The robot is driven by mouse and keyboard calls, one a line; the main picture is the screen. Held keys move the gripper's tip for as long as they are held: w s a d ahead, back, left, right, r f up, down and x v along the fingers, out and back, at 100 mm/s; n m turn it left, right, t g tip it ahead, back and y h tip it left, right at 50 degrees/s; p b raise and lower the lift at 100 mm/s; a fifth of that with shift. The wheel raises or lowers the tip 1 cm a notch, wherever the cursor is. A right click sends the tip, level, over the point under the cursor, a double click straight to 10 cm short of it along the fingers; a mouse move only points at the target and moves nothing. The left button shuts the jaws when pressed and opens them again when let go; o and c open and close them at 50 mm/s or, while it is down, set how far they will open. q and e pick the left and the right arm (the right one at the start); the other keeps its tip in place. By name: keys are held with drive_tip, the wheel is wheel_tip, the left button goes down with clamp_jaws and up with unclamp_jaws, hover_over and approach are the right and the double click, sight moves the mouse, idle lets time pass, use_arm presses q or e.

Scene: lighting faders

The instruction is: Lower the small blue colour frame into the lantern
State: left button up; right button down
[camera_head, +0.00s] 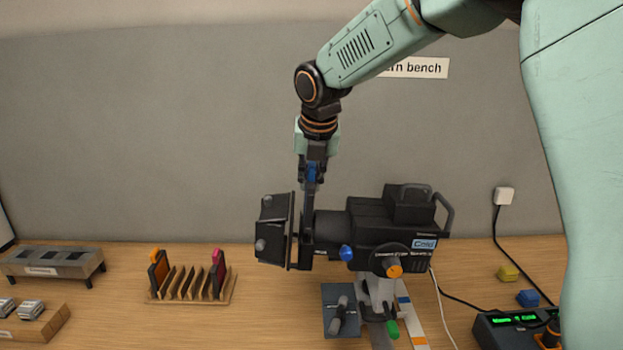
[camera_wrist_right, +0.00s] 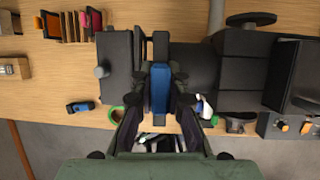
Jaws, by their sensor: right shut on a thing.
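My right gripper (camera_head: 312,182) points straight down above the front part of the black lantern (camera_head: 370,228). It is shut on the blue tab of the small blue colour frame (camera_head: 312,172). The blue tab also shows between the fingers in the right wrist view (camera_wrist_right: 160,88). Below the fingers a narrow dark plate stands upright just behind the lantern's front flaps (camera_head: 273,230). I cannot tell how much of it is the frame and how much is the lantern's slot. The lantern also shows in the right wrist view (camera_wrist_right: 238,62). My left gripper is not in view.
A wooden rack (camera_head: 190,295) left of the lantern holds an orange-tabbed and a pink-tabbed frame. A control box (camera_head: 505,330) is at the lower right, near yellow (camera_head: 508,273) and blue (camera_head: 528,298) blocks. The bench between rack and lantern is clear.

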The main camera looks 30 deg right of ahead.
drive_tip(key=shift+d+f, duration=0.15)
drive_tip(key=shift+d, duration=0.2)
drive_tip(key=shift+p, duration=0.4)
drive_tip(key=shift+w, duration=0.1)
drive_tip(key=shift+a+f, duration=0.1)
drive_tip(key=shift+a, duration=0.05)
drive_tip(key=shift+f+p, duration=0.1)
drive_tip(key=shift+p, duration=0.4)
